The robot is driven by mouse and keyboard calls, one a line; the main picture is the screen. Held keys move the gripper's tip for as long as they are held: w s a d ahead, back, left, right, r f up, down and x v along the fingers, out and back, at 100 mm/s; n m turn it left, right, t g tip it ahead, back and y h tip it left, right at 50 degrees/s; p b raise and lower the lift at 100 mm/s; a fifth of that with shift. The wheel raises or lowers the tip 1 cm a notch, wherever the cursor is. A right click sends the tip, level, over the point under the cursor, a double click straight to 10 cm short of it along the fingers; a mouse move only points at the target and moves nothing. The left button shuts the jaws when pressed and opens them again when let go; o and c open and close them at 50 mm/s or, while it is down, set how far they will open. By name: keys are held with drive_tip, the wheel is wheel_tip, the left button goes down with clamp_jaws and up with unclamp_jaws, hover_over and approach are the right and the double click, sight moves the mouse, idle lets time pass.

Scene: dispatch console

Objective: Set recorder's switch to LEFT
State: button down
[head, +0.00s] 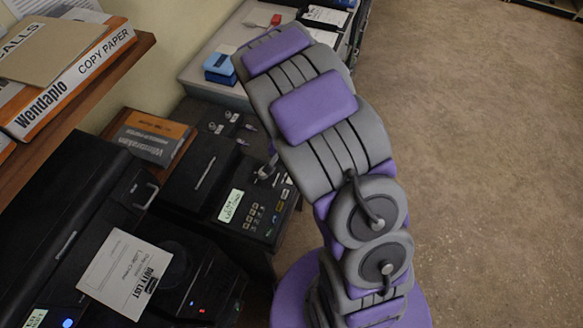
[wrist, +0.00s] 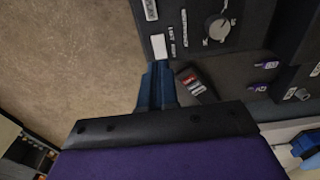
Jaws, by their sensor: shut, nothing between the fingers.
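In the wrist view a dark panel (wrist: 195,50) carries a round grey knob (wrist: 219,28) with a pointer. A small red-and-white rocker-like part (wrist: 190,80) sits just right of my fingers. Two purple-marked controls (wrist: 264,65) lie farther right. I cannot tell which control is the recorder's switch. My gripper (wrist: 158,72) is shut and empty, its blue fingertips near the panel's edge. In the head view my arm hides it.
A black machine with a duty list sheet (head: 125,272) stands at lower left. A shelf with a copy paper box (head: 75,75) overhangs the left. A blue object (head: 220,66) rests on the grey counter behind. The floor (head: 480,150) at right is clear.

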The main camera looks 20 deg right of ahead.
drive_tip(key=shift+s+r+n, duration=0.9)
drive_tip(key=shift+s+r, duration=2.3)
drive_tip(key=shift+r, duration=3.35)
drive_tip(key=s+r+n+g+b, duration=0.1)
drive_tip(key=s+r+n, duration=0.2)
drive_tip(key=s, duration=0.8)
drive_tip(key=s+r+n+g+b, duration=0.1)
drive_tip(key=s+r+n, duration=0.1)
drive_tip(key=s+r, duration=0.5)
drive_tip(key=s+a, duration=0.1)
drive_tip(key=s, duration=0.3)
drive_tip(key=shift+n, duration=0.4)
